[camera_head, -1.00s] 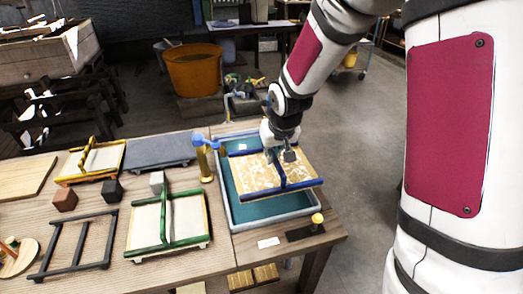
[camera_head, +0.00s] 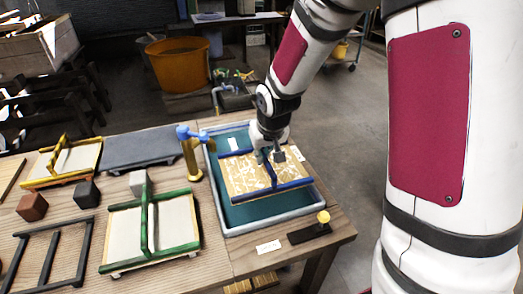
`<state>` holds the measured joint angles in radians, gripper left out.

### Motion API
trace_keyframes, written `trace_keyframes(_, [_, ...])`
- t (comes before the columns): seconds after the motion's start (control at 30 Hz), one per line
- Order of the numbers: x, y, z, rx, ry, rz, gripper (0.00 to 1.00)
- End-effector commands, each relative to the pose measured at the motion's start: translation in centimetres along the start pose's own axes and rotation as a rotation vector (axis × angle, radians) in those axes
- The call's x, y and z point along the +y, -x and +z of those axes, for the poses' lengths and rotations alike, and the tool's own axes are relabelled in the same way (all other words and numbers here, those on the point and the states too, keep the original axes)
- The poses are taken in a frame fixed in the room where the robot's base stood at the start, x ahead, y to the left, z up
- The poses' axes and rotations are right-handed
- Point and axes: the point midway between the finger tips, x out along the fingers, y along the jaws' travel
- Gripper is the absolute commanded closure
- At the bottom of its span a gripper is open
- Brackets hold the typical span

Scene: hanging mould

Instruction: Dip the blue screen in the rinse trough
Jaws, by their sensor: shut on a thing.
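The blue screen (camera_head: 245,177) has a pale speckled sheet, blue edge bars and a blue handle bar across its middle. It is over the rinse trough (camera_head: 222,215), a grey-rimmed basin with teal water. The fingertips partly hide the bar's far end.
A brass post with a blue top (camera_head: 191,150) stands at the trough's left edge. A green-framed screen (camera_head: 150,230), a yellow-framed screen (camera_head: 62,162) and a grey pad (camera_head: 150,148) lie left.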

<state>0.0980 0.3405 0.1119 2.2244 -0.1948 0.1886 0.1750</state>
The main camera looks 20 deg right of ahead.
Motion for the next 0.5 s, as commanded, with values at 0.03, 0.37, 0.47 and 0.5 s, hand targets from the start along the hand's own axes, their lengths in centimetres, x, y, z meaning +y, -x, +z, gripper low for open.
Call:
trace_keyframes(0.03, [0.0, -0.7, 0.1, 0.001, 0.000, 0.000, 1.00])
trace_keyframes(0.37, [0.0, -3.5, 1.3, 0.001, 0.000, 0.000, 1.00])
trace_keyframes(0.47, [-0.1, -4.3, 1.7, 0.000, 0.000, 0.000, 1.00])
trace_keyframes(0.5, [-0.1, -4.7, 1.8, 0.000, 0.000, 0.000, 1.00])
